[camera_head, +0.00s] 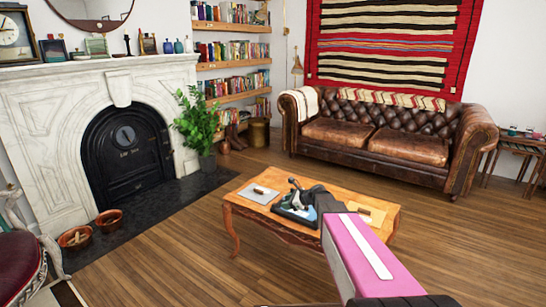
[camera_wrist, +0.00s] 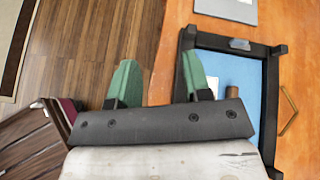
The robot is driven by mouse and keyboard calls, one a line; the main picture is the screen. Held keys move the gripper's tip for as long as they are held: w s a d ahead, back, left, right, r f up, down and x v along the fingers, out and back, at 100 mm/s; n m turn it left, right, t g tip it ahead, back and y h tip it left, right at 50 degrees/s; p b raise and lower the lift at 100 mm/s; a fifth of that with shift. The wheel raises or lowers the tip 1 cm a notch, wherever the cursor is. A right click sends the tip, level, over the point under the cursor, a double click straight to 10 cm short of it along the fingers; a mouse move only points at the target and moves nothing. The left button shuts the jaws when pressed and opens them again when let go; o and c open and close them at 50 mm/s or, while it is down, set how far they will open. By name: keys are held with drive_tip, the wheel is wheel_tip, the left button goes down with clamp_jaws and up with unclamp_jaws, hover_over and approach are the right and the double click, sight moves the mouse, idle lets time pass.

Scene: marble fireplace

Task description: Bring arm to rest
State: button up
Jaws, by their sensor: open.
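My gripper (camera_wrist: 158,77) shows in the wrist view with its two green fingers spread apart and nothing between them. Floorboards and the edge of the wooden coffee table (camera_wrist: 174,25) show beyond the fingers. The right finger overlaps a black-framed tray with a blue bottom (camera_wrist: 240,75). I cannot tell whether it touches the tray. In the head view, my arm reaches in from the lower right over the coffee table (camera_head: 243,208); the fingers cannot be made out clearly there.
A grey flat item (camera_head: 258,193) lies on the table's left end. A brown leather sofa (camera_head: 385,140) stands behind. A marble fireplace (camera_head: 60,130), a potted plant (camera_head: 197,125) and copper bowls (camera_head: 75,238) are at left. Open wooden floor (camera_head: 180,265) lies in front of the table.

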drive_tip(key=s+d+f+n+g+h, duration=0.1)
drive_tip(key=s+d+n+g+h, duration=0.1)
drive_tip(key=s+n, duration=0.5)
drive_tip(key=s+d+f+n+g+h, duration=0.1)
drive_tip(key=s+d+n+g+h, duration=0.1)
drive_tip(key=s+d+n+h, duration=0.2)
drive_tip(key=s+d+f+n+g+h, duration=0.2)
drive_tip(key=s+n, duration=0.8)
drive_tip(key=s, duration=0.5)
drive_tip(key=shift+d+h, duration=0.55)
drive_tip(key=shift+h, duration=0.45)
